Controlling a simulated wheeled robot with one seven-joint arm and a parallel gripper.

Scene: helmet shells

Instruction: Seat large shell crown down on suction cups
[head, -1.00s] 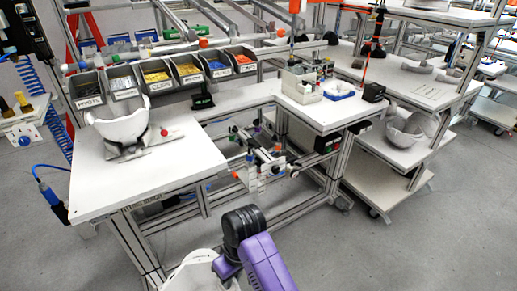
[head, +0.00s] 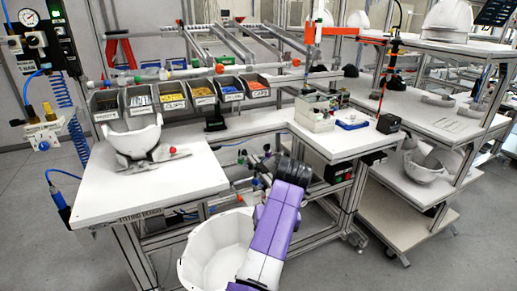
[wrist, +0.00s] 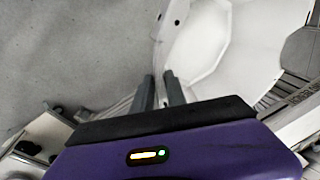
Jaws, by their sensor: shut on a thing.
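A large white shell (head: 215,252), open side up, shows at the bottom of the head view, in front of the workbench and partly behind my purple arm. In the wrist view the same shell (wrist: 240,50) fills the upper right. My gripper (wrist: 159,88) is shut on its rim; the exact contact is hard to see. In the head view my fingers are hidden. A second white bowl-like piece (head: 135,138) stands open side up on a grey plate on the workbench top (head: 110,188). I cannot make out suction cups.
Several parts bins (head: 172,95) line the back of the bench. A blue hose tool (head: 59,205) hangs at its left edge. A rack on the right holds another shell (head: 427,165). The front of the bench top is clear.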

